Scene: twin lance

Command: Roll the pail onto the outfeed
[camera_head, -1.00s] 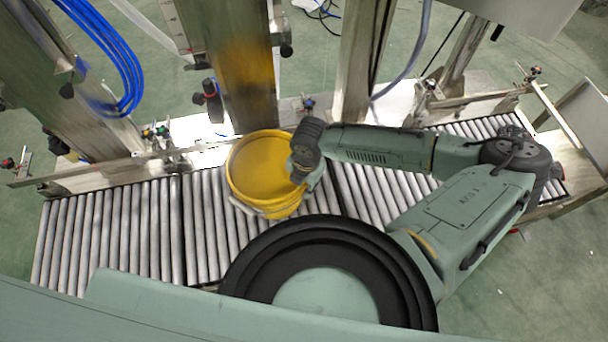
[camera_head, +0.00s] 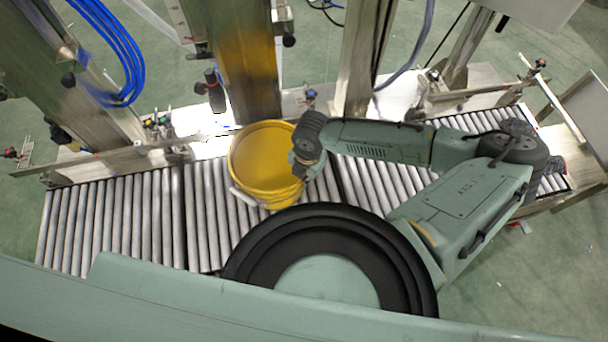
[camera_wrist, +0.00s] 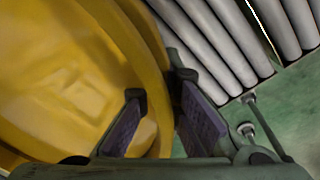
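The yellow pail (camera_head: 262,158) stands on the grey roller conveyor (camera_head: 110,220), near its middle, with its open top facing the head camera. A pale handle grip hangs at its near left side. My gripper (camera_wrist: 162,105) is at the pail's right side. In the wrist view, its two dark fingers stand apart, with the pail's rim and wall (camera_wrist: 150,60) between them. One finger lies over the yellow side and the other is on the roller side. Whether either finger presses on the wall cannot be told. In the head view my wrist hides the fingers.
Steel posts (camera_head: 245,70) and a rail (camera_head: 110,165) line the conveyor's far side. Blue hoses (camera_head: 118,60) hang at upper left. Rollers left of the pail are clear. My arm covers much of the conveyor's right part, where more rollers (camera_head: 480,120) show.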

